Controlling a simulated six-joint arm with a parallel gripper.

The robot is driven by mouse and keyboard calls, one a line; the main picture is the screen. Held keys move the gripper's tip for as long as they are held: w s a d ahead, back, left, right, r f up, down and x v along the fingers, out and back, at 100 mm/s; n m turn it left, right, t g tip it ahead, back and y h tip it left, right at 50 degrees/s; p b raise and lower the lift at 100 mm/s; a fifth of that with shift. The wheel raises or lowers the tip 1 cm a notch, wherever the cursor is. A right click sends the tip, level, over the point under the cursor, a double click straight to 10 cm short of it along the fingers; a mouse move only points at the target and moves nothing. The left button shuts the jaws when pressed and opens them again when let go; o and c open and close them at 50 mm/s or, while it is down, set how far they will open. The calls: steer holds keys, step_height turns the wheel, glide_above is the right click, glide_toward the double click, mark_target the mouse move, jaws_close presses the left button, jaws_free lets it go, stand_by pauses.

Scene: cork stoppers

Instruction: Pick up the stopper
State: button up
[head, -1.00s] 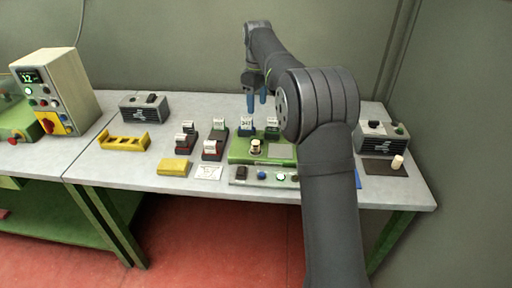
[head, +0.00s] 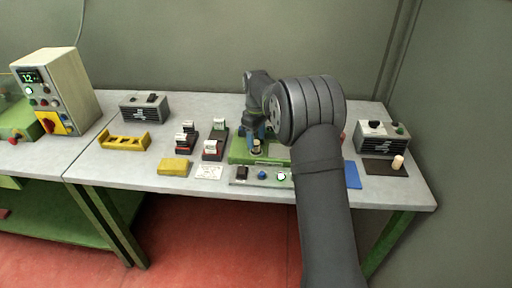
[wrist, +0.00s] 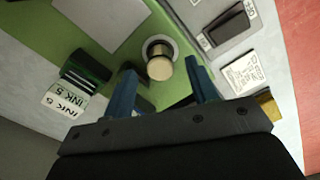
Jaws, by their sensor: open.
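My gripper (head: 256,131) is low over the green plate, close by the stopper. In the wrist view its two blue fingers (wrist: 161,72) are apart, with the stopper showing between and just beyond their tips. Nothing is held. Whether the fingers touch the stopper cannot be told.
Another pale cylinder (head: 397,162) stands on a dark mat at the right. Small black holders with labelled blocks (head: 212,150), a yellow block (head: 173,167) and a switch panel (head: 262,175) lie close around the green plate. A labelled block (wrist: 68,100) is near my left finger.

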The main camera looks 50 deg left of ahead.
mark_target(256, 141)
steer(key=shift+f, duration=1.5)
steer(key=c, duration=1.1)
steer(key=shift+r, duration=0.1)
